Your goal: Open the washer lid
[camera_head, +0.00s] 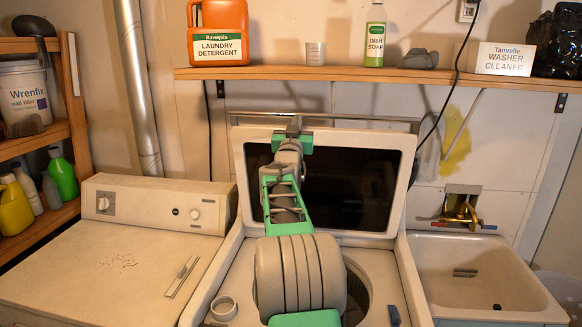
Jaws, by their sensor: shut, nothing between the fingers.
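The washer lid (396,160), a pale frame around a dark glass panel, stands raised and nearly upright at the back of the washer (412,290). The round tub opening (357,295) shows below it, partly hidden by my arm. My arm reaches up across the middle of the lid. My gripper (293,126) is at the lid's top edge, left of its middle, and is shut with nothing in it. It looks close to the edge, but I cannot tell whether it touches. The fingertips are small and partly hidden by my wrist.
A wooden shelf (420,76) with detergent (218,32), dish soap (375,35) and a washer cleaner box (502,58) runs above the lid. A dryer (110,265) stands left, a sink (480,285) right.

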